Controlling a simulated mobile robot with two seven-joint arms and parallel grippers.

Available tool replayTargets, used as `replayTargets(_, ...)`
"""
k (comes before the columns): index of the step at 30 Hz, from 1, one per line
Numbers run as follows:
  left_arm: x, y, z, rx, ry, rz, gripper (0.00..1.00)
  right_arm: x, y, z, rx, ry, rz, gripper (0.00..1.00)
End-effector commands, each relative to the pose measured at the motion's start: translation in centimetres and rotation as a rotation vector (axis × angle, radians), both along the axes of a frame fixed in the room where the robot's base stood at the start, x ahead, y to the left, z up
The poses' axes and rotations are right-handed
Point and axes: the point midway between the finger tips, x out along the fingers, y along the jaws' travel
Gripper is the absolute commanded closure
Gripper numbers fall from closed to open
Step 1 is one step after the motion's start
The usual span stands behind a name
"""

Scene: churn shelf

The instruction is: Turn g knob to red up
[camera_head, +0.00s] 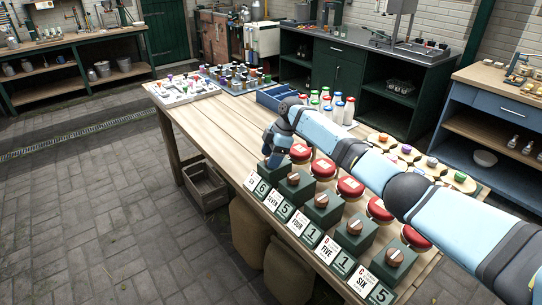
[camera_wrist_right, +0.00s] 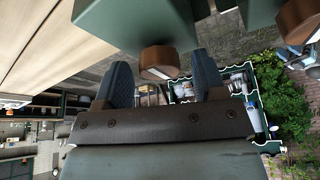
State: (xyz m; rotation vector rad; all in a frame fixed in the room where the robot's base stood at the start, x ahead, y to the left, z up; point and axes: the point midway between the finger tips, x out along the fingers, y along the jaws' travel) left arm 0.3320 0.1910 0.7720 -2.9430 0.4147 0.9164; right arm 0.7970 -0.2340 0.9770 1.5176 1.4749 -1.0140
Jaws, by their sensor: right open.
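A row of dark green boxes with brown wooden knobs stands along the table's near edge. Visible knobs include one next to my gripper (camera_head: 293,178) and one at the near right end (camera_head: 394,257). My right gripper (camera_head: 272,162) is over the leftmost box and hides its knob. In the right wrist view my open fingers (camera_wrist_right: 163,72) stand either side of a brown knob (camera_wrist_right: 160,62) on a green box (camera_wrist_right: 135,20); contact cannot be told. My left gripper is out of view.
Red domed buttons (camera_head: 350,187) stand behind the boxes, under and beside my right arm. A neighbouring knob (camera_wrist_right: 298,22) is close by in the wrist view. Bottles (camera_head: 338,110), a blue tray (camera_head: 274,96) and coloured pieces stand farther back. The table's left middle (camera_head: 215,125) is clear.

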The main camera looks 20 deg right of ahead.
Motion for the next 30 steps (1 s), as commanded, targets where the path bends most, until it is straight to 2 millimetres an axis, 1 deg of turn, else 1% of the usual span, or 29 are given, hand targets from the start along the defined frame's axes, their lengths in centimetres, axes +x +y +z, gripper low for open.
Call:
replayTargets(4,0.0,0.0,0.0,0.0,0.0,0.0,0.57,0.0,-0.3,0.6,0.0,-0.001,0.0,0.36)
replayTargets(7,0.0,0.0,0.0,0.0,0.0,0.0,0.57,0.0,-0.9,1.9,0.0,-0.003,-0.001,0.36)
replayTargets(18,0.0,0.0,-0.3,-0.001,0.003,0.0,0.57,-0.1,-3.9,9.6,0.0,-0.003,0.0,0.36)
replayTargets(21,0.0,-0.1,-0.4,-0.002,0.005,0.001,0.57,-0.1,-4.6,11.0,0.0,-0.002,-0.001,0.36)
replayTargets(25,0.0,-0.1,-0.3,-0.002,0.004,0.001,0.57,-0.1,-5.1,12.2,0.0,-0.001,0.0,0.36)
replayTargets(30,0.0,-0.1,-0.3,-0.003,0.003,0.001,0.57,-0.2,-5.3,12.8,0.0,0.0,0.0,0.36)
